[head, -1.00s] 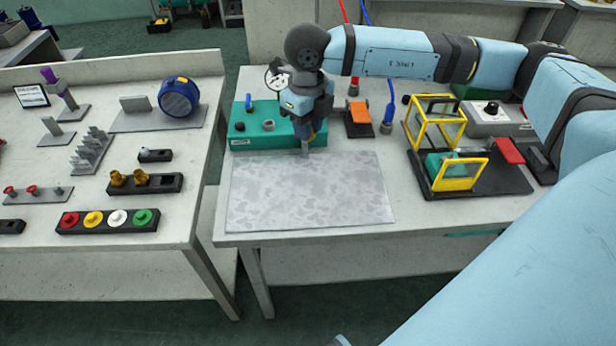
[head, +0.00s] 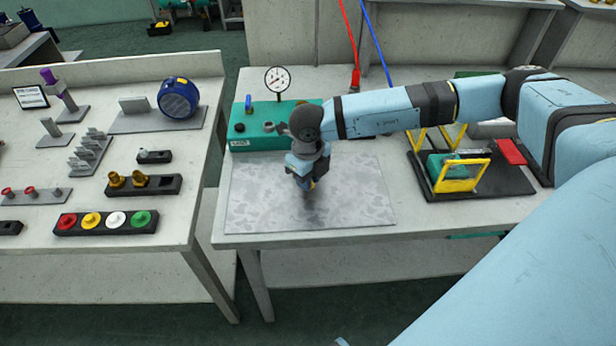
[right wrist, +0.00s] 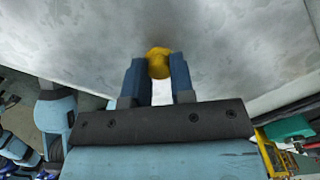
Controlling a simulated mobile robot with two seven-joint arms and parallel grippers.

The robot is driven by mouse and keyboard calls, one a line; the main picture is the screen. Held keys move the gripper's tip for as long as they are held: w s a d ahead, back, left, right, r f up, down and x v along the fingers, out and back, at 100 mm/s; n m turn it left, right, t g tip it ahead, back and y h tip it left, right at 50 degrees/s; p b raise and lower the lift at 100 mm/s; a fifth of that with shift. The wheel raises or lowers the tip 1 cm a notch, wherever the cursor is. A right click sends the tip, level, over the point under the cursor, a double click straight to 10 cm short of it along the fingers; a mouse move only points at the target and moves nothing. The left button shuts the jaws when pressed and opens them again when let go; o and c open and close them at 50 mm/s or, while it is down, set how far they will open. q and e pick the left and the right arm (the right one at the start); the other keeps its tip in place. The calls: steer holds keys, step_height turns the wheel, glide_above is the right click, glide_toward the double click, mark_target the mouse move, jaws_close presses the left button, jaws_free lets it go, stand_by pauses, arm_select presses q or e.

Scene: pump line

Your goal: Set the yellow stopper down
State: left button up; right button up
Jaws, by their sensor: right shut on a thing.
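My right gripper (head: 307,190) is over the middle of the grey mottled mat (head: 255,207) on the table. In the right wrist view its two blue fingers (right wrist: 157,72) are shut on the yellow stopper (right wrist: 158,62). The stopper shows between the fingertips, with the mat close beyond it. I cannot tell whether the stopper touches the mat. In the head view the gripper mostly hides the stopper. My left gripper is not in view.
A teal box (head: 256,140) with a pressure gauge (head: 277,79) stands behind the mat. A yellow frame fixture (head: 461,175) stands to the right. A side table at left holds a strip of coloured caps (head: 107,222). The mat's front is clear.

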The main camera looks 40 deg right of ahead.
steer(key=shift+f, duration=0.15)
steer(key=o, duration=0.9)
steer(key=shift+r, duration=0.4)
step_height(320, 180, up, 12)
steer(key=shift+f+p, duration=0.15)
steer(key=shift+p, duration=0.15)
